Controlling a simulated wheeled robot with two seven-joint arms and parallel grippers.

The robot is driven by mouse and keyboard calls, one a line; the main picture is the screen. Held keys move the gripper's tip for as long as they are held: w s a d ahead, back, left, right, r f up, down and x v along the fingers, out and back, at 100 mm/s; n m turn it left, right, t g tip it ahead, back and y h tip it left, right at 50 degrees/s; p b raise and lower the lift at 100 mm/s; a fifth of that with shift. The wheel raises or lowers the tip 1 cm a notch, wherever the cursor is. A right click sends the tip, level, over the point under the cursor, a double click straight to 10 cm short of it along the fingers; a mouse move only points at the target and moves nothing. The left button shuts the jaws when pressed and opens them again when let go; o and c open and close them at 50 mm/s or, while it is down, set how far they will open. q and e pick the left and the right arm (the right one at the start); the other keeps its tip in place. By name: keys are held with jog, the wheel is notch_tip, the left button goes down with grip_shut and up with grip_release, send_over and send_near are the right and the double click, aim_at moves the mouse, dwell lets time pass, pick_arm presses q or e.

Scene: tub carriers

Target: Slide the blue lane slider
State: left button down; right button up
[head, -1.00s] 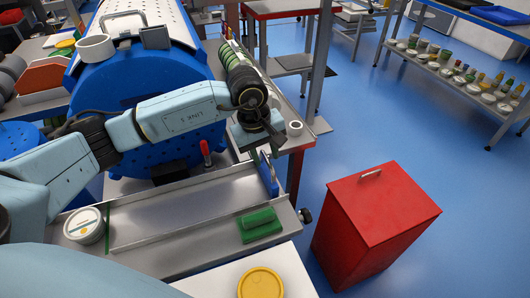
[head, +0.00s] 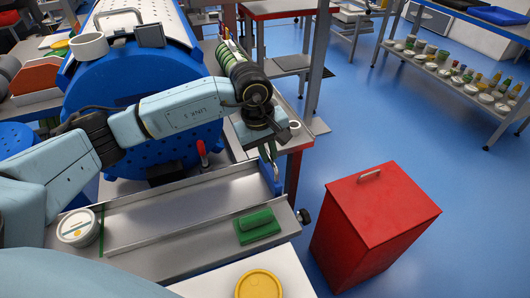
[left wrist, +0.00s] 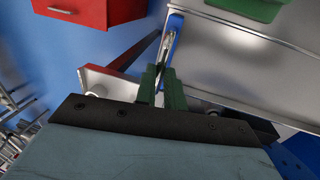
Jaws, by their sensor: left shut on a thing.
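The blue lane slider (head: 277,178) stands upright at the right end of the metal lane tray (head: 160,210). It also shows in the left wrist view as a narrow blue plate (left wrist: 175,27) beyond the fingers. My left gripper (head: 268,153) is directly above it, with green fingers pointing down. In the left wrist view its fingers (left wrist: 162,82) are close together, shut on the slider's upper part; the exact contact is partly hidden. A green block with a grip (head: 257,225) sits in the tray's right part. My right gripper is not in view.
A white-lidded tub (head: 77,228) sits at the tray's left end. A yellow-lidded tub (head: 259,285) is on the white surface in front. A blue drum (head: 140,100) stands behind the tray. A red bin (head: 375,225) is on the floor to the right.

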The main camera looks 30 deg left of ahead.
pick_arm(q)
jog(key=c, duration=1.5)
grip_release()
jog(key=shift+w+d, duration=0.2)
jog(key=shift+w, duration=0.05)
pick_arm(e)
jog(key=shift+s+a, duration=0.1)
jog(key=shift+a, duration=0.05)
pick_arm(q)
jog(key=shift+s+a, duration=0.1)
jog(key=r, duration=0.4)
jog(key=s+a+r, duration=0.1)
jog(key=r, duration=0.4)
jog(key=s+r+p, duration=0.1)
jog(key=r, duration=0.3)
jog(key=shift+a+r, duration=0.15)
jog(key=shift+a, duration=0.2)
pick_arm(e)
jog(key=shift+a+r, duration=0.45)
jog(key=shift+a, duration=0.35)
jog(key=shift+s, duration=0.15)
